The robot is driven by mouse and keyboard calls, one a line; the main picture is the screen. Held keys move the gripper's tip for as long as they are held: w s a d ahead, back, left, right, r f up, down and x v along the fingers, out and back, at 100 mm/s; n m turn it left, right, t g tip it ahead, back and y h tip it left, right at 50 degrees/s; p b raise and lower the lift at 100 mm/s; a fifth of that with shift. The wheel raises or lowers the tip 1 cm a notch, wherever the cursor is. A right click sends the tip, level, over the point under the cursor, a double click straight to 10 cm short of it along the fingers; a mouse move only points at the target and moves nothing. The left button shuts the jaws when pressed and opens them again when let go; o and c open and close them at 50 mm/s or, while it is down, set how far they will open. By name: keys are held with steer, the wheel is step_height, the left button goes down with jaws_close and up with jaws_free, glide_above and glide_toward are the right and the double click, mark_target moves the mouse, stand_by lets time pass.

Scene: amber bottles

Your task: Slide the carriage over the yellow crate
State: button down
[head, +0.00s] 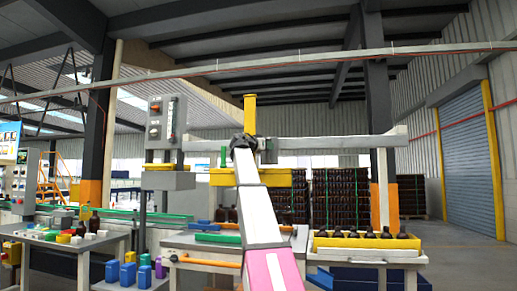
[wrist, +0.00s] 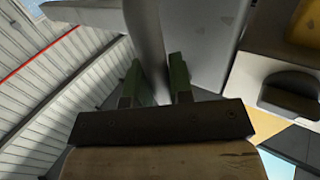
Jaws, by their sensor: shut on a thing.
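The carriage (head: 250,101) sits on a long grey overhead rail (head: 330,142), near its middle. It has a yellow upright above the rail and a wide yellow bar (head: 282,178) below it. The yellow crate (head: 367,243) stands to the right on a bench, with a row of dark bottles in it. The carriage is well left of the crate. My gripper (head: 243,143) is at the carriage, at rail height. In the wrist view its green-padded fingers (wrist: 163,80) are shut on a grey bar-like handle (wrist: 148,40). My arm hides part of the carriage and what hangs under it.
A grey control box (head: 164,122) stands at the rail's left end; a grey post (head: 383,187) supports its right end. Green and blue items lie on the middle bench. A left table (head: 85,243) holds small coloured parts. The rail between carriage and crate looks clear.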

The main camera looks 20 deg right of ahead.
steer(key=s+d, duration=1)
steer(key=d, duration=0.5)
steer(key=s+d, duration=1)
steer(key=d, duration=0.4)
steer(key=s+d, duration=1)
steer(key=d, duration=0.5)
steer(key=shift+d, duration=0.35)
steer(key=shift+s, duration=0.15)
steer(key=c, duration=1)
jaws_free()
steer(key=shift+s+d, duration=0.1)
steer(key=shift+d, duration=0.1)
steer(key=shift+c, duration=0.2)
steer(key=shift+a, duration=0.2)
steer(key=v, duration=1)
steer(key=shift+a, duration=0.25)
steer(key=shift+s, duration=0.1)
